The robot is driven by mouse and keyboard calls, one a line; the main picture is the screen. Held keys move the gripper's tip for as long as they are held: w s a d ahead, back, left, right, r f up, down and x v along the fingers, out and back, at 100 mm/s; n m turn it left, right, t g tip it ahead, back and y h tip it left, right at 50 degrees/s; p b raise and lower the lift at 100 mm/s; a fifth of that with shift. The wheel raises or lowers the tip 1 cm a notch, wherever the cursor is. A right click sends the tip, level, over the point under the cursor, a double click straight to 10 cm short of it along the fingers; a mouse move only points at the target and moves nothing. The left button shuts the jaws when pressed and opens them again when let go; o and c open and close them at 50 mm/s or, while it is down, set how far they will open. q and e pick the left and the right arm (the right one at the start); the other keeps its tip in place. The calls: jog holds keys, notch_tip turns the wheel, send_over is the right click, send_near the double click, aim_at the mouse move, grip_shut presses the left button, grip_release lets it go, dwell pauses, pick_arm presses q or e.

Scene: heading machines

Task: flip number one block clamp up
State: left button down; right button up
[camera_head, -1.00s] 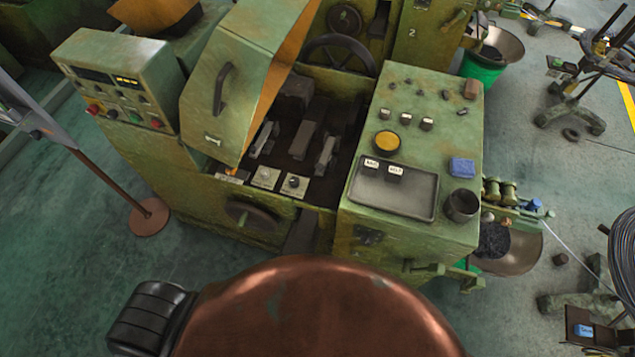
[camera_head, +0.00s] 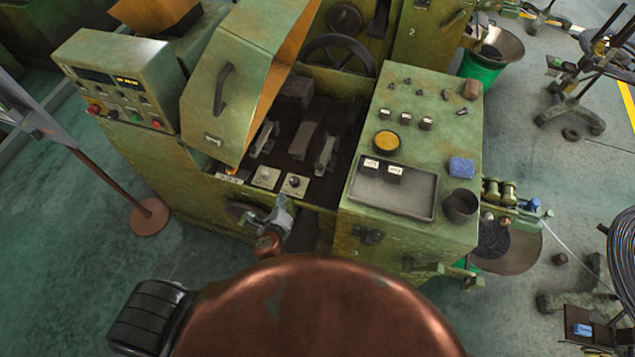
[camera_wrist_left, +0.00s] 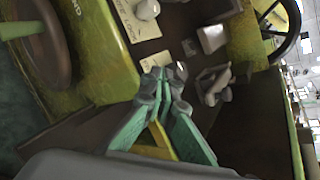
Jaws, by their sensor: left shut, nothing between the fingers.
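My left gripper (camera_head: 278,215) has its fingers shut and empty at the front edge of the green machine, just below two labelled plates with small knobs. The left plate (camera_head: 265,178) and the right plate (camera_head: 295,185) sit on the front lip of the open bay. In the left wrist view the gripper's fingertips (camera_wrist_left: 165,76) overlap one label (camera_wrist_left: 155,62) and partly hide it; contact cannot be told. A lettered label (camera_wrist_left: 138,18) with a knob lies beside it. Grey clamp-like parts (camera_head: 263,140) (camera_head: 325,155) stand inside the bay. Which is number one cannot be read. My right gripper is not in view.
The raised green cover (camera_head: 235,75) stands over the bay's left side. A handwheel (camera_wrist_left: 45,45) is beside the gripper on the machine front. To the right is a cabinet top with a tray (camera_head: 420,192), a blue block (camera_head: 461,167) and a dark cup (camera_head: 460,205).

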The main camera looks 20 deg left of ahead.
aim_at(317, 188)
pick_arm(q)
jog(key=w+d+m+t+h, duration=0.2)
jog(key=d+m+h, duration=0.1)
jog(key=d+m, duration=0.6)
jog(key=m, duration=0.2)
jog(key=shift+w+d+m+t+h, duration=0.15)
jog(key=shift+d+m+t+h, duration=0.15)
jog(key=shift+m, duration=0.1)
jog(key=shift+w+f, duration=0.1)
jog(key=b+x, duration=0.1)
jog(key=x, duration=0.8)
jog(key=shift+w+f, duration=0.2)
jog(key=shift+w, duration=0.15)
jog(key=shift+r, duration=0.1)
